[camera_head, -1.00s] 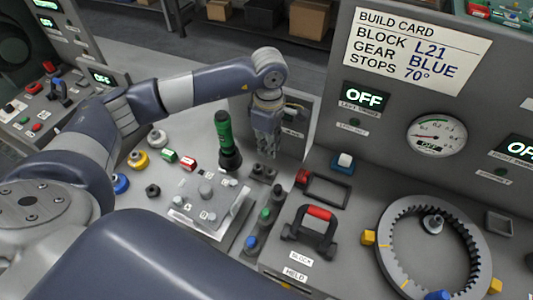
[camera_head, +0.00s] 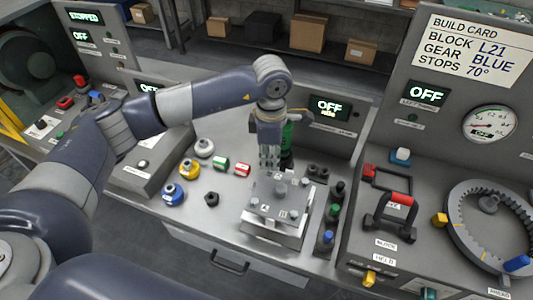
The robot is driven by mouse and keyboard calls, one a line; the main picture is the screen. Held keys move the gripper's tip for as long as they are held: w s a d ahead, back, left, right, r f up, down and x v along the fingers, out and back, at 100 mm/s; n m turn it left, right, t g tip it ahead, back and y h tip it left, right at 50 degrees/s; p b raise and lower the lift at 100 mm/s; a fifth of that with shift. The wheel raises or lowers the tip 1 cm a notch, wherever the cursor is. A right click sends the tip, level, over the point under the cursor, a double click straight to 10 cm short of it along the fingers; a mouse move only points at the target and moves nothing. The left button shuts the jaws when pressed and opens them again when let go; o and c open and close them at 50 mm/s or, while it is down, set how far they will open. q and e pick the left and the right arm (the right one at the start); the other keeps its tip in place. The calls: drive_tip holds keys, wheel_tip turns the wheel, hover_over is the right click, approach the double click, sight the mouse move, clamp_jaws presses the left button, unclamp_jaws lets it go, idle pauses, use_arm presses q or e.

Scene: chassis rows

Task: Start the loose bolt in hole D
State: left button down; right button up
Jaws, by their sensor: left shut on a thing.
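The grey chassis plate (camera_head: 256,220) sits on the bench with several round studs or bolt heads and small white letter labels on top. The labels are too small for me to read, so I cannot tell which hole is D. My left gripper (camera_head: 269,166) points down over the plate's back edge and is shut. The loose bolt it appears to hold is too small and hidden between the fingers to make out. The green-handled tool (camera_head: 287,136) stands upright just behind and right of the gripper. My right gripper is not in view.
A dark two-hole block (camera_head: 318,173) and a row of coloured buttons (camera_head: 333,210) stand right of the plate. Coloured collars (camera_head: 189,169), small green and red cylinders and a black hex nut (camera_head: 211,199) lie left. A red-handled block (camera_head: 392,220) and ring gear (camera_head: 461,240) are farther right.

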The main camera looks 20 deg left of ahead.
use_arm(q)
drive_tip(key=n+p, duration=0.3)
drive_tip(key=p, duration=0.1)
drive_tip(key=shift+a+r+n, duration=0.1)
drive_tip(key=shift+n, duration=0.2)
drive_tip(key=n+p, duration=0.3)
drive_tip(key=n, duration=0.1)
drive_tip(key=shift+s+p, duration=0.15)
drive_tip(key=shift+p, duration=0.2)
drive_tip(key=shift+f+n+b, duration=0.3)
drive_tip(key=shift+n+b, duration=0.2)
drive_tip(key=shift+n, duration=1.2)
drive_tip(key=n, duration=0.2)
drive_tip(key=shift+n, duration=0.9)
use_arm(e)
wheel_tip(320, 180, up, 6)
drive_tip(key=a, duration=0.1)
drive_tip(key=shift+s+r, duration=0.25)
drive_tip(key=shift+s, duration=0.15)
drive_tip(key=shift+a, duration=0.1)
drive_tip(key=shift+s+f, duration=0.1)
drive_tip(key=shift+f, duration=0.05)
